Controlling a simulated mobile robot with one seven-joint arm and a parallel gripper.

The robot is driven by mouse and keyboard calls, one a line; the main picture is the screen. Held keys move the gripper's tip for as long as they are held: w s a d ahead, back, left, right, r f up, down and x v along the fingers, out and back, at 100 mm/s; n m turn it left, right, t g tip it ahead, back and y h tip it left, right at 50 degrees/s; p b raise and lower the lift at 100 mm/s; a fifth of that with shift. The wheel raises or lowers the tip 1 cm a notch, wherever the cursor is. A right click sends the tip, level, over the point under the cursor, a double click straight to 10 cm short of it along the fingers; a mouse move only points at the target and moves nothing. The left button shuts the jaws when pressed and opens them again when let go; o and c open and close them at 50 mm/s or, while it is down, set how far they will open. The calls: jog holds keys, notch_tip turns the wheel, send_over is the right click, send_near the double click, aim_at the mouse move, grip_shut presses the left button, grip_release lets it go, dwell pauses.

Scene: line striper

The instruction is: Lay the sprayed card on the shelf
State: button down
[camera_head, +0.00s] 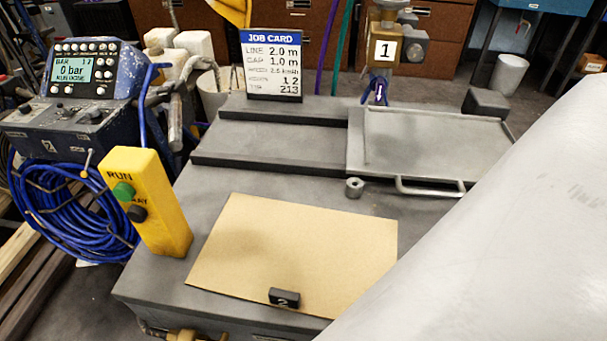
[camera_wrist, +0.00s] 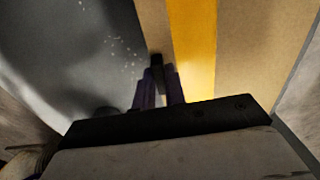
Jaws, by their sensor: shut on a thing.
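In the wrist view, a tan card with a broad yellow stripe (camera_wrist: 192,45) lies ahead of my gripper (camera_wrist: 159,76). The purple fingers are shut at a small black tab (camera_wrist: 156,59) near the card's left edge. My gripper does not show in the head view. There, a plain tan card (camera_head: 295,250) with no stripe lies flat on the grey bench, with a black tab marked 2 (camera_head: 285,298) at its front edge. I cannot tell for sure which surface is the shelf.
A yellow RUN button box (camera_head: 146,203) stands at the bench's left edge. Behind are a job card (camera_head: 271,65), a grey plate with a handle (camera_head: 435,140) and a valve marked 1 (camera_head: 385,50). A blue console (camera_head: 75,90) stands left. My pale arm blocks the right.

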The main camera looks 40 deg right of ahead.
jog(key=shift+f, duration=1.7)
jog(key=shift+f, duration=0.1)
jog(key=c, duration=1.5)
grip_release()
jog(key=shift+o, duration=0.2)
jog(key=shift+r+p, duration=0.3)
jog(key=shift+r, duration=3.6)
